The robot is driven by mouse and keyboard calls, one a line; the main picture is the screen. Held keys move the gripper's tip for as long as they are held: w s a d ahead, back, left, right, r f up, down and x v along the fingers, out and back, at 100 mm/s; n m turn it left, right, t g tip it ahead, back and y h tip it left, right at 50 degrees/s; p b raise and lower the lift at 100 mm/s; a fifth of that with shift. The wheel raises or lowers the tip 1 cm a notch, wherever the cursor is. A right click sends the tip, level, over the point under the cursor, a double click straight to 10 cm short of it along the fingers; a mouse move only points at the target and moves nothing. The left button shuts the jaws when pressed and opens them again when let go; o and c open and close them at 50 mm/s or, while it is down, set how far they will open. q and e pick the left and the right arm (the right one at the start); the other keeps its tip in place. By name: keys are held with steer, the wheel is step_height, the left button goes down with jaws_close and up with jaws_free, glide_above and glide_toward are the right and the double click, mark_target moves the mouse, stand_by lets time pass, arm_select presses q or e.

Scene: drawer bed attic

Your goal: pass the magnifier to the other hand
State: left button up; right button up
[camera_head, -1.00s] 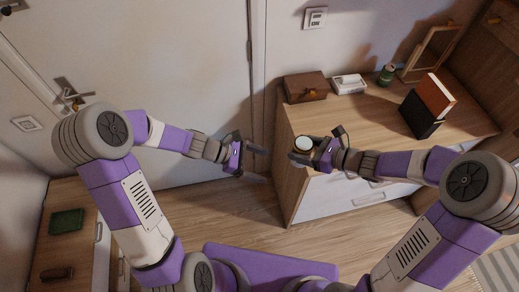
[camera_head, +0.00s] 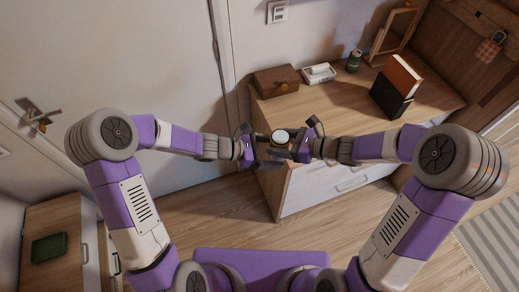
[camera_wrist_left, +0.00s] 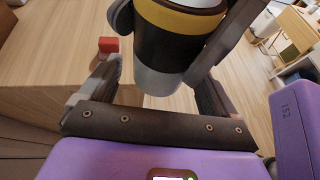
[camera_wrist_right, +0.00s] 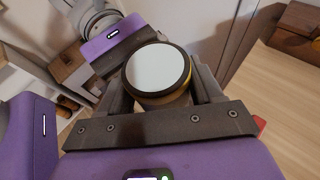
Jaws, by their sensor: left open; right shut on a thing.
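The magnifier (camera_head: 280,136) is a short dark cylinder with a yellow band and a pale round lens on top. My right gripper (camera_head: 287,152) is shut on it and holds it upright near the dresser's front left corner. The lens also shows in the right wrist view (camera_wrist_right: 157,69). My left gripper (camera_head: 266,156) is open and faces the right one closely. In the left wrist view the magnifier (camera_wrist_left: 178,45) stands between the left gripper's spread fingers, with its lower end toward the palm. Whether they touch it I cannot tell.
The wooden dresser (camera_head: 330,121) bears a brown box (camera_head: 276,82), a white box (camera_head: 319,74), a green can (camera_head: 354,61), a frame (camera_head: 391,35) and orange and black books (camera_head: 396,86). A small red object (camera_wrist_left: 108,45) shows in the left wrist view. A green tray (camera_head: 48,248) lies lower left.

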arm_select(q)
steer(key=shift+d+f, duration=0.15)
steer(key=shift+d, duration=0.25)
steer(key=shift+c, duration=0.2)
steer(key=c, duration=1)
steer(key=shift+c, duration=0.8)
arm_select(e)
steer(key=o, duration=1.2)
